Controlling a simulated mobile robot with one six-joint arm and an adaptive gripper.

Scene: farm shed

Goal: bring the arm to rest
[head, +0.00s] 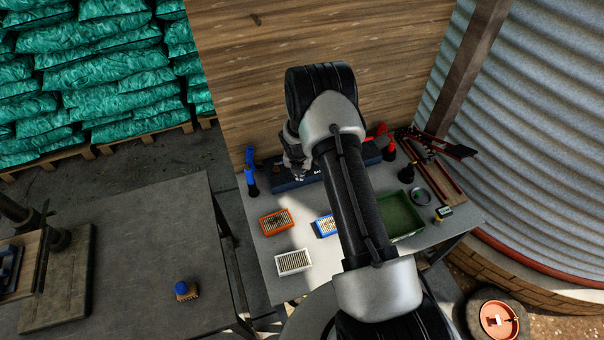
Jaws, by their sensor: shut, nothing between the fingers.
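My arm reaches up from the bottom of the head view, over the grey workbench (268,240), and bends at a raised elbow. My gripper (298,176) shows small at the far end of the arm, left of the elbow. It is shut and empty, and it appears over the dark blue long box at the back of the bench. Its height above the box is hard to tell. Part of the wrist is hidden behind the arm.
On the bench are an orange tray (277,222), a white tray (294,262), a partly hidden blue tray (325,226), a green bin (402,218) and blue-topped tools (251,180). A wooden wall (310,30) stands behind. A second table (140,250) is at left.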

